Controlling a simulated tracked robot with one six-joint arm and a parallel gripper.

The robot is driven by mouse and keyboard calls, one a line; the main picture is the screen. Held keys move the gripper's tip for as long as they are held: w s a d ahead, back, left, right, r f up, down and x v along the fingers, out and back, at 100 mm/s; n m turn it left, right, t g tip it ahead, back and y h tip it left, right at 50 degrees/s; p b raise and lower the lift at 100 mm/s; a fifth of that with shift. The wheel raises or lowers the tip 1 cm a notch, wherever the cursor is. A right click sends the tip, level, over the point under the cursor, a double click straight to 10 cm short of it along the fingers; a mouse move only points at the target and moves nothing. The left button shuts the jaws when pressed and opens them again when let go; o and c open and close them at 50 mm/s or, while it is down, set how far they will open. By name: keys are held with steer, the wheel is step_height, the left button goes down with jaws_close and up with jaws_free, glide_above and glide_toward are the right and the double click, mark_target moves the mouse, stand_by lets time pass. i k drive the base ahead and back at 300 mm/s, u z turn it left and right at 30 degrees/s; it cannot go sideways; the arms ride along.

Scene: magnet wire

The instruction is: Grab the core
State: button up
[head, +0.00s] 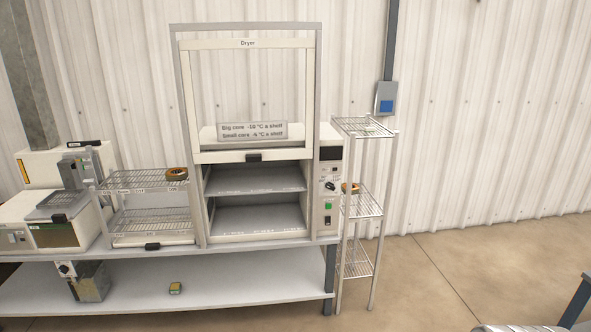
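A ring-shaped core (177,174), orange-brown with a dark center, lies on the upper wire shelf left of the dryer. A second orange-brown core (350,188) sits on the middle shelf of the wire rack at the right, partly hidden by the dryer's side and a rack post. A small yellow-green block (175,288) with a dark patch lies on the lower bench shelf; I cannot tell whether it is a core. My gripper is not in view.
The dryer (248,44) has a raised front frame and empty-looking shelves. The wire rack (368,252) stands right of the bench (230,291). Machines crowd the bench's left end. Floor (440,272) right of the rack is open, with a dark post (577,303) at the lower right.

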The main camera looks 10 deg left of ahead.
mark_target(180, 174)
steer(key=u, duration=0.35)
steer(key=i, duration=1.45)
steer(key=u, duration=0.8)
steer(key=i, duration=0.6)
steer(key=u, duration=0.95)
steer(key=i, duration=0.5)
steer(key=u, duration=0.75)
steer(key=i, duration=0.8)
steer(key=u, duration=0.35)
